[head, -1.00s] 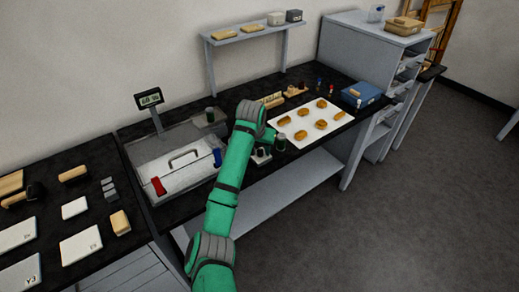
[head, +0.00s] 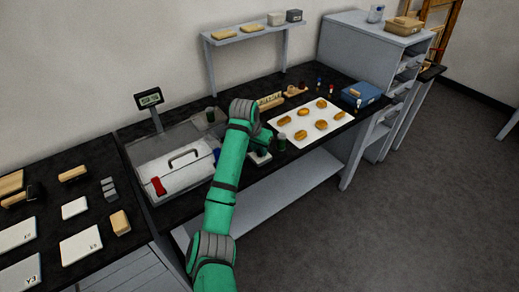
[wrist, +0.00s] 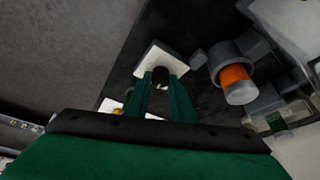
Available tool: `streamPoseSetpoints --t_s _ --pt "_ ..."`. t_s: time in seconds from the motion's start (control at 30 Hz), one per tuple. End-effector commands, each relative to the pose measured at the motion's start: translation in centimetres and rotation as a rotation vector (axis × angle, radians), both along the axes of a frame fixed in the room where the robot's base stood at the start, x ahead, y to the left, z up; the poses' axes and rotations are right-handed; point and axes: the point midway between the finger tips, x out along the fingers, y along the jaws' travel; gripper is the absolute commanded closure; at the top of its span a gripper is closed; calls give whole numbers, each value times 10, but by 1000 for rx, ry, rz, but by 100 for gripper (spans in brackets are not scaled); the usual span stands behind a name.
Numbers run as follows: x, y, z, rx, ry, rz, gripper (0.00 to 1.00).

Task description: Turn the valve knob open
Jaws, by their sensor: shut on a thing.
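The valve knob (wrist: 160,76) is a small dark cylinder on a white square base (wrist: 166,55) in the wrist view. My gripper (wrist: 162,80) has its two green fingers shut on the knob, one on each side. In the head view the white base (head: 260,158) lies on the dark bench near its front edge. My gripper (head: 258,145) is over it there, and my forearm partly hides it. The knob's turn angle cannot be told.
A dark jar (head: 279,143) stands just right of the base, and a white tray (head: 325,107) of brown pieces lies beyond. A pale case (head: 172,172) with a handle is to the left. A grey fitting with an orange cylinder (wrist: 234,78) is close by in the wrist view.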

Motion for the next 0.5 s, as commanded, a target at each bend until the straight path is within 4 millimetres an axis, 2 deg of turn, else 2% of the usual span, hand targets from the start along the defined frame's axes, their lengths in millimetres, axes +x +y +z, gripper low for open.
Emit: streamPoseSetpoints --t_s 0.5 --pt "2 3 2 1 -3 -279 100"
